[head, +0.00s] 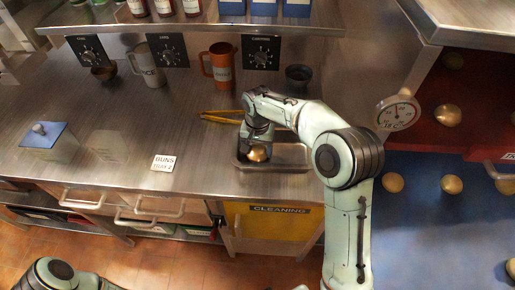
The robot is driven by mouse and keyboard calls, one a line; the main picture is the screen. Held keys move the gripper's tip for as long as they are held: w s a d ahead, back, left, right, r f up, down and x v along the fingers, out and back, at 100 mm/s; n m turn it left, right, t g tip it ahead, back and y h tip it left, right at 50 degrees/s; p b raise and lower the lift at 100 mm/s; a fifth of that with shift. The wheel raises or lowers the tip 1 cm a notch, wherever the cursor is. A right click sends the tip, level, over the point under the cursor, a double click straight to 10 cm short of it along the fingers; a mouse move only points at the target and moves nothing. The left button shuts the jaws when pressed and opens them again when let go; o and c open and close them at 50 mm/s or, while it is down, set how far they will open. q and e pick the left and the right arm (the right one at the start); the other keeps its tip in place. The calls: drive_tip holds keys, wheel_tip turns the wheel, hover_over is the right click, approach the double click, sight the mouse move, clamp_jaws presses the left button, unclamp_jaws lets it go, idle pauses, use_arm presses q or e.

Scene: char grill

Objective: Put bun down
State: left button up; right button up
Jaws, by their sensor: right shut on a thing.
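A round golden-brown bun (258,154) shows at the tips of my right gripper (258,146), which points down and is shut on it. The gripper and bun are over the shallow metal tray (290,160) on the counter, toward its left end. I cannot tell whether the bun touches the tray floor. A white label reading BUNS (163,163) lies on the counter to the left of the tray. My left arm shows only in part at the bottom left; its gripper is out of view.
Yellow tongs (222,117) lie just behind the tray. An orange mug (221,66), a grey mug (147,66) and small dark bowls (299,75) stand at the back. A blue-topped box (45,137) sits at left. More buns (452,184) lie on the blue surface at right.

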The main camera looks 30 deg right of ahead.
sight(258, 147)
drive_tip(key=shift+f, duration=0.1)
drive_tip(key=o, duration=0.7)
use_arm(q)
drive_tip(key=shift+s, duration=0.1)
use_arm(e)
drive_tip(key=shift+o, duration=0.2)
use_arm(q)
drive_tip(key=shift+w+r+p, duration=0.9)
drive_tip(key=shift+w+r, duration=0.05)
drive_tip(key=shift+r, duration=0.2)
use_arm(e)
wheel_tip(258, 147, up, 12)
